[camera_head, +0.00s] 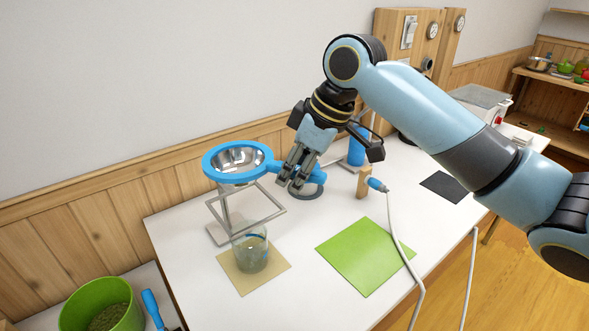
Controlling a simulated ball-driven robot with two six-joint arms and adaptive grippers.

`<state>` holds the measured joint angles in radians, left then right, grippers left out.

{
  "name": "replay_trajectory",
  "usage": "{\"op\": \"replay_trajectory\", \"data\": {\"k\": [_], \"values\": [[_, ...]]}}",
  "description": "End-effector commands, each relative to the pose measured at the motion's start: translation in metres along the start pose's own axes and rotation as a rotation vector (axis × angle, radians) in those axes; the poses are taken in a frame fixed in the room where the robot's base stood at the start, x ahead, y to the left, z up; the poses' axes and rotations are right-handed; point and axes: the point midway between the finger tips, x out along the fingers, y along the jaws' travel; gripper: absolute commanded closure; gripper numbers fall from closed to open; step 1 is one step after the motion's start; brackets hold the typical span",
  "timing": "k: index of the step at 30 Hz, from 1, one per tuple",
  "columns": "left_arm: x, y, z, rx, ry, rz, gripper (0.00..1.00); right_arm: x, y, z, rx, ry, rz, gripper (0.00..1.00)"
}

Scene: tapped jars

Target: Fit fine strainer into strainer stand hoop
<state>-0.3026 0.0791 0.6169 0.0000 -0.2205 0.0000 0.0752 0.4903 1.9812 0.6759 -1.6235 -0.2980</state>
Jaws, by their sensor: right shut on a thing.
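The fine strainer (240,157) has a shiny metal bowl, a wide blue rim and a blue handle pointing right. My right gripper (290,180) is shut on the handle. The strainer stand (268,211) is a grey metal frame on the white table, below the strainer. The bowl is level and overlaps the top of the stand. The blue rim hides the hoop, so I cannot tell whether the bowl sits in it or hovers above. A clear glass jar (252,255) stands below, on a tan mat (275,273). My left gripper is not in view.
A round grey-and-blue item (312,188) lies behind my right gripper. A blue bottle-like thing (356,152) and a wooden block with a cabled handle (364,183) stand to the right. A green mat (362,256) lies clear. A green tub (101,306) is lower left.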

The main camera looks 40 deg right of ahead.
Motion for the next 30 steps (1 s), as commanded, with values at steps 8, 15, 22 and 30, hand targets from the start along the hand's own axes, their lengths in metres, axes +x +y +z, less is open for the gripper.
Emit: {"op": "replay_trajectory", "data": {"k": [8,15,22,30], "values": [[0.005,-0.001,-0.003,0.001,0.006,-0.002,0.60,0.017,0.000,0.007,0.000,0.001,0.000,1.00],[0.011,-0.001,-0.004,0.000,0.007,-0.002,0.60,0.033,0.000,0.014,0.001,0.001,-0.002,1.00],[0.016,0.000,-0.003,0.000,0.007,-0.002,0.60,0.048,0.000,0.020,0.000,0.000,-0.001,1.00],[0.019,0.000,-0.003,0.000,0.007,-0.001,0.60,0.056,0.001,0.023,0.000,0.002,0.000,1.00]]}}
